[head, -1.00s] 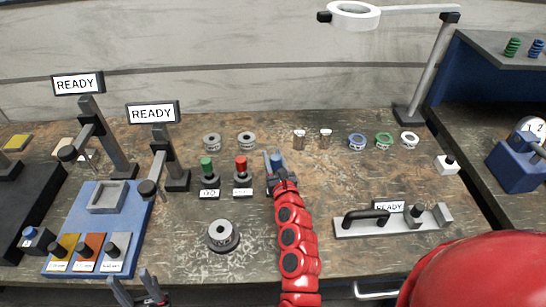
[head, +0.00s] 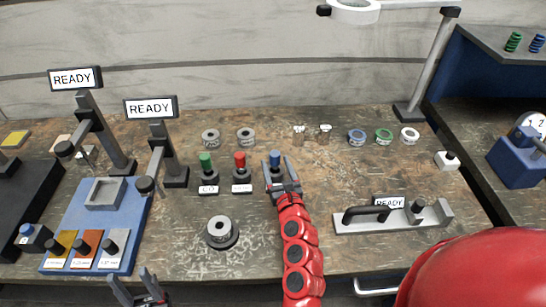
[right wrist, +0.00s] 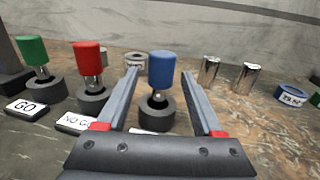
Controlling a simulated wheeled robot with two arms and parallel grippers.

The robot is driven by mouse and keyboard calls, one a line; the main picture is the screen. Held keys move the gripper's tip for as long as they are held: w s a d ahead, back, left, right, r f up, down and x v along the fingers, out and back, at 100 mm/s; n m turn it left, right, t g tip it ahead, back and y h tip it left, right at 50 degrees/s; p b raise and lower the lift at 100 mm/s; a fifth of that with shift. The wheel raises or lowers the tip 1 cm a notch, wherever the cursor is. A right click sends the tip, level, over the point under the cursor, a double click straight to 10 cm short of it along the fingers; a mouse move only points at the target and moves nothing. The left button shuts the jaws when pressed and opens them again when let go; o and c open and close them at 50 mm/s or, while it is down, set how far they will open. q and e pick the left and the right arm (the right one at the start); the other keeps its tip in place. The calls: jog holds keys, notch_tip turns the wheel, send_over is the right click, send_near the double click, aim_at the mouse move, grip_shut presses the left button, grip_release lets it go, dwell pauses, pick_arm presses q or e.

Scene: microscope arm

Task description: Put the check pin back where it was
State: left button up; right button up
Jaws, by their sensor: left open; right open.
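The blue-capped pin (head: 275,157) stands upright in a dark round holder at the right end of the row of pins. I take it for the check pin. The right wrist view shows its blue cap (right wrist: 161,68) and the holder (right wrist: 154,113) under it; its label is mostly hidden by my gripper. My right gripper (head: 279,166) is open, with a finger on either side of the pin and gaps between. It also shows in the right wrist view (right wrist: 160,80). My left gripper (head: 140,285) is open and empty at the front edge.
The green GO pin (head: 206,161) and red NO GO pin (head: 240,161) stand in holders to the left. Grey rings (head: 246,135), metal cylinders (head: 325,131) and coloured rings (head: 384,136) lie behind. A round grey piece (head: 220,230) sits in front.

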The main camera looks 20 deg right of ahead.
jog(key=s, duration=0.6)
jog(key=shift+s+a+b, duration=0.25)
jog(key=shift+s+b, duration=0.1)
jog(key=shift+s, duration=0.05)
